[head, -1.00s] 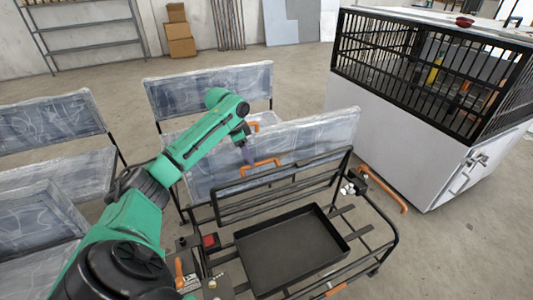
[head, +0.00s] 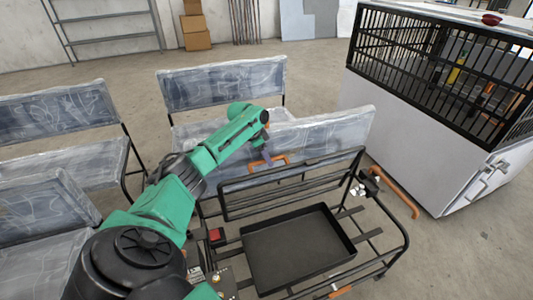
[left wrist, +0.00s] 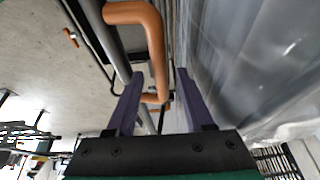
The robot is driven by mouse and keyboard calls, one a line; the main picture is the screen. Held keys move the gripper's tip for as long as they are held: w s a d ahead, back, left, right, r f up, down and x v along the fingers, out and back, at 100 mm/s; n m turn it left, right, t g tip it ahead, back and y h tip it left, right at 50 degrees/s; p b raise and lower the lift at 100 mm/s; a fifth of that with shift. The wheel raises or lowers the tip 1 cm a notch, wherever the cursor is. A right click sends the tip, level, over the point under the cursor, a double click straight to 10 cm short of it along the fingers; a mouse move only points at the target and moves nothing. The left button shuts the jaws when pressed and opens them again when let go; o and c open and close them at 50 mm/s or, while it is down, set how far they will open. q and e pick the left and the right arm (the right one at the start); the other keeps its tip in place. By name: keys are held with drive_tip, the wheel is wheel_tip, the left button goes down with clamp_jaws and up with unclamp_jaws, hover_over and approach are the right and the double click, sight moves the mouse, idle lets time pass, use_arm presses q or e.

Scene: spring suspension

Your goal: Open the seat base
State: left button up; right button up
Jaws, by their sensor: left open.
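The seat base appears to be the plastic-wrapped grey-blue panel (head: 335,135) standing tilted behind the black metal frame; it fills the right of the left wrist view (left wrist: 255,60). An orange handle (head: 274,160) shows at its near side. In the left wrist view the orange handle (left wrist: 150,35) bends down to between the fingers. My left gripper (head: 267,155) is open at the handle. Its purple fingers (left wrist: 162,98) stand on either side of the handle's lower end; contact cannot be told. My right gripper is not in view.
The black frame holds a dark tray (head: 298,250) in front of the panel. Another orange handle (head: 398,192) is at the frame's right. Wrapped seats (head: 222,85) stand behind and left. A white cabinet with a black cage (head: 440,80) stands right. Floor shows between them.

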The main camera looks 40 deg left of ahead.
use_arm(q)
clamp_jaws()
idle(1.4)
